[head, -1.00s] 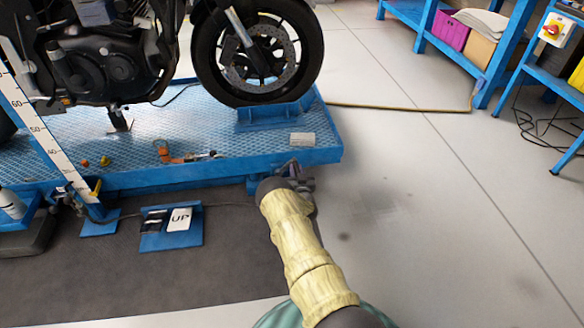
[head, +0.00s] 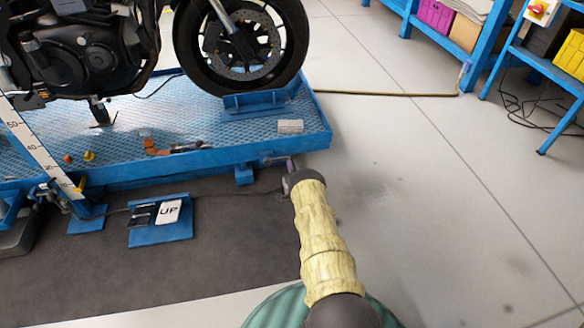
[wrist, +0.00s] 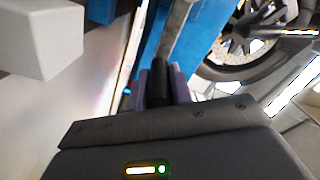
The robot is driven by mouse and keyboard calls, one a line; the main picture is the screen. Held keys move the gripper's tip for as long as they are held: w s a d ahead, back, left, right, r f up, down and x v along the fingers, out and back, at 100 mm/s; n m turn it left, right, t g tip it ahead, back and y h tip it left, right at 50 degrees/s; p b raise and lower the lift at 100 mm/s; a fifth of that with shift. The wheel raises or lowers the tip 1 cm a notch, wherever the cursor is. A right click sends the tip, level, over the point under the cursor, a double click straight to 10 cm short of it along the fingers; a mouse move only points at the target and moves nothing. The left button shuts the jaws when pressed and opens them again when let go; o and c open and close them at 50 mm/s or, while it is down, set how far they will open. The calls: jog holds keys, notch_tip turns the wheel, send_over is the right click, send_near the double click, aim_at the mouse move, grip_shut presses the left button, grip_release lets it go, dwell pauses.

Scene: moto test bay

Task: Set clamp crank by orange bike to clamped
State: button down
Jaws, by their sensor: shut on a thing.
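The clamp crank shows in the wrist view as a grey metal arm (wrist: 176,35) with a black handle (wrist: 160,88). My gripper (wrist: 160,86) is shut around that black handle between its purple fingers. In the head view my gripper (head: 291,166) is just in front of the blue lift platform's near edge, close to its right corner. There the crank is small and mostly hidden by my gripper. A dark motorcycle (head: 85,55) stands on the lift platform (head: 215,125); no orange bodywork is in view. Its front wheel (head: 243,45) rests in a blue chock.
A blue pedal plate marked UP (head: 160,232) lies on the dark mat left of my arm. Small orange and yellow parts (head: 155,147) lie on the platform. Blue shelving (head: 485,50) stands at the back right. The grey floor to the right is open.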

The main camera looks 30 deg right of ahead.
jog(key=shift+a+f, duration=0.1)
jog(key=shift+f, duration=0.2)
jog(key=c, duration=1.3)
grip_release()
jog(key=shift+o, duration=0.2)
jog(key=shift+r, duration=0.1)
jog(key=shift+s, duration=0.1)
jog(key=shift+s+p, duration=0.25)
jog(key=shift+p, duration=0.05)
jog(key=p+v, duration=0.8)
jog(key=v, duration=0.8)
jog(key=shift+s, duration=0.35)
jog(key=shift+a, duration=0.15)
